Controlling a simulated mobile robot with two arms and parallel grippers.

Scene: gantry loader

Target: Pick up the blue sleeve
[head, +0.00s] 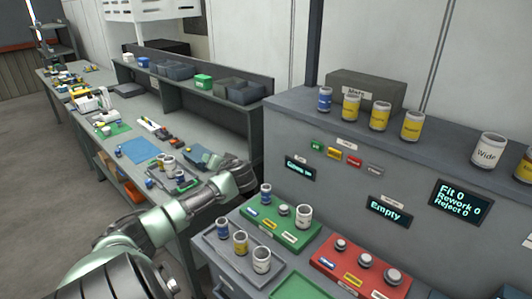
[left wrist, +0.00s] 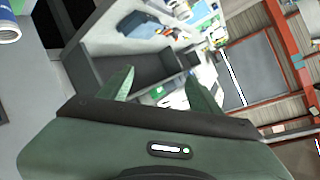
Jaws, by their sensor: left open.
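Blue sleeves with white ends show in several places in the head view. One (head: 324,99) stands upright on the grey ledge, left of the yellow sleeves. One (head: 265,194) stands at the green tray and one (head: 222,228) in the grey tray. In the left wrist view, part of a blue and white sleeve (left wrist: 8,28) shows at the top left edge, cut off. My left gripper (left wrist: 160,88) is open, with nothing between its two green fingers, and is apart from that sleeve. In the head view my left arm reaches over the bench side. My right gripper is not shown.
Yellow sleeves (head: 380,115) and a white "Wide" sleeve (head: 489,149) share the ledge with a dark box (head: 366,90). Below are a green tray (head: 290,241) and a red tray (head: 322,268). A long bench (head: 106,153) with scattered parts runs along the left.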

